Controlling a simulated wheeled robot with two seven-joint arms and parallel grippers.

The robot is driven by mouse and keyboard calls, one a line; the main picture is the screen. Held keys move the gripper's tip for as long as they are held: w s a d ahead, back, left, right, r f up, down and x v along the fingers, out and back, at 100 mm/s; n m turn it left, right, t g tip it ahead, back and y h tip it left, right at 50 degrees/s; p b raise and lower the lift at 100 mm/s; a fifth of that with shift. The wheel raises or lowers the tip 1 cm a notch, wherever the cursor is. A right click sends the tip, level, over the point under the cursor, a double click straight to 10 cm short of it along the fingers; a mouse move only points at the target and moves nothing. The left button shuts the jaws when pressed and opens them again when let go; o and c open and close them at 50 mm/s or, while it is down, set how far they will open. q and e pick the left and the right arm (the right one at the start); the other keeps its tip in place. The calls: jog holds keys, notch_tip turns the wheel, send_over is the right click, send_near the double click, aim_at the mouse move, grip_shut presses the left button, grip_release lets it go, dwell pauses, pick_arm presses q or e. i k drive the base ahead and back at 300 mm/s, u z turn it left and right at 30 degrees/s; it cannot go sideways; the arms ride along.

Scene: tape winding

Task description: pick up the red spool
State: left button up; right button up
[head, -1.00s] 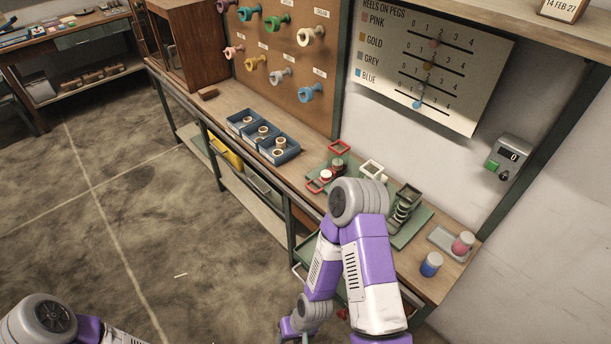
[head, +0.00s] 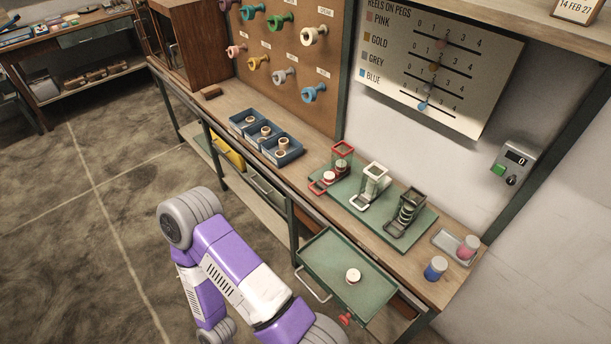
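A small red piece (head: 346,319) shows low beside the front right side of the open green drawer (head: 335,255); it looks spool-like, but I cannot tell for sure. Another red and white round piece (head: 328,176) sits at the red frame stand (head: 343,149) on the bench. A white roll (head: 353,276) lies in the drawer. My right arm crosses the lower middle of the view, left of the drawer. Its gripper is out of view below the picture. My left gripper is not in view.
The green board (head: 350,215) also holds a white stand (head: 373,183) and a dark stand (head: 407,211). Blue trays (head: 282,150) with pale rolls stand farther left. A blue jar (head: 435,268) and a pink jar (head: 467,247) stand at the right. The floor at left is clear.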

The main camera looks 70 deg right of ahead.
aim_at(328, 177)
jog(key=i, duration=0.75)
jog(key=z, duration=2.35)
